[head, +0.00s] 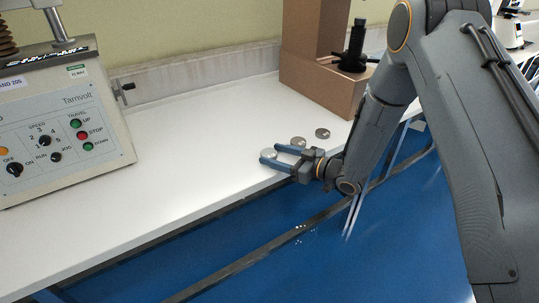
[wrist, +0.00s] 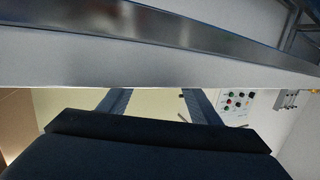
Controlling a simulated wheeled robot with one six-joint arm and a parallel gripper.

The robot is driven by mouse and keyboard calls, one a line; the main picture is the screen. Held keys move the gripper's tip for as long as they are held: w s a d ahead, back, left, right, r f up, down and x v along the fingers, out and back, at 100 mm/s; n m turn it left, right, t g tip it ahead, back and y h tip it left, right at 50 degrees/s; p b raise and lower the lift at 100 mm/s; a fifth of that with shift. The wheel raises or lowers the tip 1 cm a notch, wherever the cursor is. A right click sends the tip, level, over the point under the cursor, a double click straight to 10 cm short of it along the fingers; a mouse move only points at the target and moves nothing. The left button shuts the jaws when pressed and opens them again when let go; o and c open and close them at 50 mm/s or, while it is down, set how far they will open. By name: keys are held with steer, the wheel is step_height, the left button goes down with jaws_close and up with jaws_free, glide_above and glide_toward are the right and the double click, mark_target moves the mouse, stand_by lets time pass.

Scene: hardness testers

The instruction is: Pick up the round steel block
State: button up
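Three small round steel discs lie in a row near the front edge of the white bench in the head view: a near one (head: 269,153), a middle one (head: 299,141) and a far one (head: 322,133). My gripper (head: 268,155) is low over the bench edge, its two blue-grey fingers pointing left and spread apart. The near disc shows between the fingertips. I cannot tell whether a finger touches it. The wrist view shows both fingers (wrist: 156,95) apart with no disc visible between them.
A tester with a control panel (head: 52,125) stands on the white bench (head: 190,140) at left. A brown stand (head: 310,88) with a black screw post (head: 356,45) stands behind the discs. Bare bench lies between. The bench's front edge drops to a blue floor (head: 260,235).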

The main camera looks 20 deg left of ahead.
steer(key=c, duration=1.1)
steer(key=shift+o, duration=0.2)
steer(key=shift+r, duration=0.1)
